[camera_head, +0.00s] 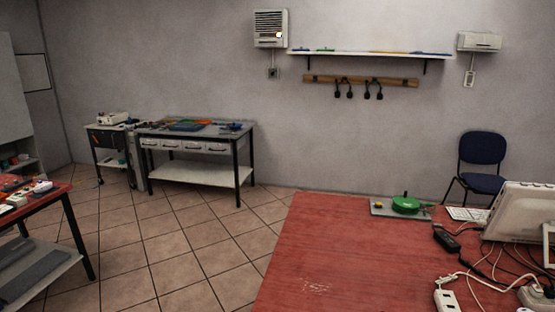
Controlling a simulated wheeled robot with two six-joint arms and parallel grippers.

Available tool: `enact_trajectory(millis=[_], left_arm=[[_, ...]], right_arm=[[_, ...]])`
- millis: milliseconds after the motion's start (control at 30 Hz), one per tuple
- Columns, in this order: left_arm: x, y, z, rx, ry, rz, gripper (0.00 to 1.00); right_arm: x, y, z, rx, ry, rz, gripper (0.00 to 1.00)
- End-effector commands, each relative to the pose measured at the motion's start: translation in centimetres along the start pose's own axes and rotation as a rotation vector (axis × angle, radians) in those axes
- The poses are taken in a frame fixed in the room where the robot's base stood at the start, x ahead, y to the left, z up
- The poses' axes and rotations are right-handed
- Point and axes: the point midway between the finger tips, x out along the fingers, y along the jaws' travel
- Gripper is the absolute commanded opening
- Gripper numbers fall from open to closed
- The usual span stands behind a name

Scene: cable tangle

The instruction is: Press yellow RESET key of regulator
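No lettering is readable, so I cannot tell for sure which one is the regulator. Neither of my grippers is in view.
The red table (330,250) fills the right foreground, with a monitor (522,212), a power strip (446,300) and tangled cables at its right. A workbench (200,135) stands at the back wall. A blue chair (481,150) is behind the table. Tiled floor (170,245) is open at left-centre.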

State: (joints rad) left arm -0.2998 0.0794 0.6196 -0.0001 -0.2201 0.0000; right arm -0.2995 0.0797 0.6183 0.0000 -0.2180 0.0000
Motion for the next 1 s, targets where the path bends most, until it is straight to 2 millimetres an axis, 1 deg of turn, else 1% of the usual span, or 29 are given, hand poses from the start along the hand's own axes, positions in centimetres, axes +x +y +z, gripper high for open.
enact_trajectory(millis=[33, 300, 367, 400, 1000], left_arm=[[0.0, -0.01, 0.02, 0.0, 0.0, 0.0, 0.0], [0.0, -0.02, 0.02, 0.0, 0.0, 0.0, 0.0], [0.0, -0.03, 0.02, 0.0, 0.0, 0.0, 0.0], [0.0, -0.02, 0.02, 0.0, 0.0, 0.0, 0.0], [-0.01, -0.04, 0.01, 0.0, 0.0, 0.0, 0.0]], right_arm=[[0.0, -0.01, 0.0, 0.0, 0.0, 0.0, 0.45], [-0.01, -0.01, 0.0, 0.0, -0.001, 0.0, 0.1], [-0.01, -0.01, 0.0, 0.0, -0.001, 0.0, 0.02], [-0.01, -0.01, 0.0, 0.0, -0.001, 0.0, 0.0], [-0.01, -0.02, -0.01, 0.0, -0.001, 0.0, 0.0]])
